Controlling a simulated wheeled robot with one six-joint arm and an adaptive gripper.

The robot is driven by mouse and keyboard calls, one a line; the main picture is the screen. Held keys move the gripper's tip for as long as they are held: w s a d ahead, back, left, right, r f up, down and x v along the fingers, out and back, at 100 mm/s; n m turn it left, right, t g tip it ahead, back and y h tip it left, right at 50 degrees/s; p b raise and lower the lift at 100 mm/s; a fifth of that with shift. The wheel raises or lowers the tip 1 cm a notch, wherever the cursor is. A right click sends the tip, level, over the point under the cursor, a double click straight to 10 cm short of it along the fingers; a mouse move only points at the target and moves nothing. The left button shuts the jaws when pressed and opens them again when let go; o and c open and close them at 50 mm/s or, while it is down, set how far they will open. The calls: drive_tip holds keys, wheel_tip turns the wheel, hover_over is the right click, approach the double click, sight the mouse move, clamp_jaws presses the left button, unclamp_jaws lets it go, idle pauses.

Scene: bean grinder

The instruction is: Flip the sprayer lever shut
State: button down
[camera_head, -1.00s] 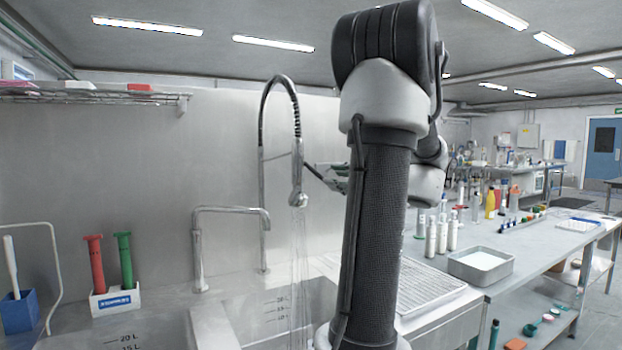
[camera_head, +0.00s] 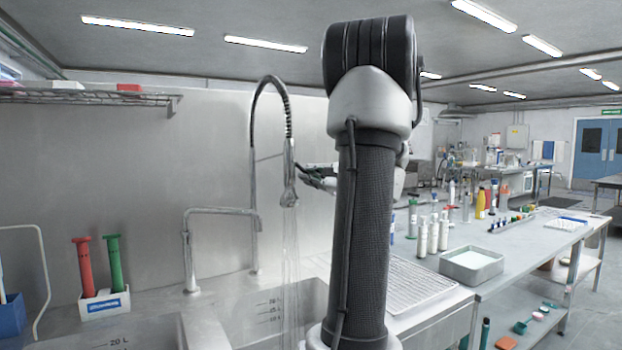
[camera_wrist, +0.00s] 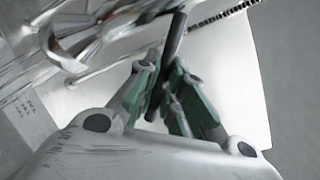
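The silver sprayer head (camera_head: 289,190) hangs from its curved hose over the sink, and water streams down from it. In the wrist view a blurred shiny metal part, likely the sprayer (camera_wrist: 75,40), is at upper left. A dark bar, likely its lever (camera_wrist: 178,35), runs down between my green-padded fingers. My gripper (camera_head: 318,178) is just right of the sprayer head, partly behind my arm. In the wrist view the fingertips (camera_wrist: 162,72) are close together on either side of the bar; blur hides whether they press on it.
A metal faucet (camera_head: 188,245) stands left of the sprayer. A white holder (camera_head: 104,303) with red and green tools is at lower left. A drainboard (camera_head: 420,287) and a bench with bottles and a tray (camera_head: 472,267) lie right of my arm.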

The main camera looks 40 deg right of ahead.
drive_tip(key=shift+r, duration=0.1)
idle(0.3)
drive_tip(key=n, duration=0.1)
drive_tip(key=d+r+n+g, duration=0.1)
drive_tip(key=n, duration=0.1)
drive_tip(key=shift+s+r, duration=0.1)
drive_tip(key=shift+r, duration=0.2)
drive_tip(key=shift+d+r+n+g+h, duration=0.1)
drive_tip(key=shift+r+n+g+h, duration=0.2)
drive_tip(key=shift+r+n, duration=0.45)
drive_tip(key=shift+d+r+n+g+h, duration=0.1)
drive_tip(key=shift+r+n+g+h, duration=0.25)
drive_tip(key=shift+n, duration=0.8)
drive_tip(key=shift+s, duration=0.1)
drive_tip(key=c, duration=1.5)
unclamp_jaws()
drive_tip(key=shift+r, duration=0.1)
drive_tip(key=v, duration=1.2)
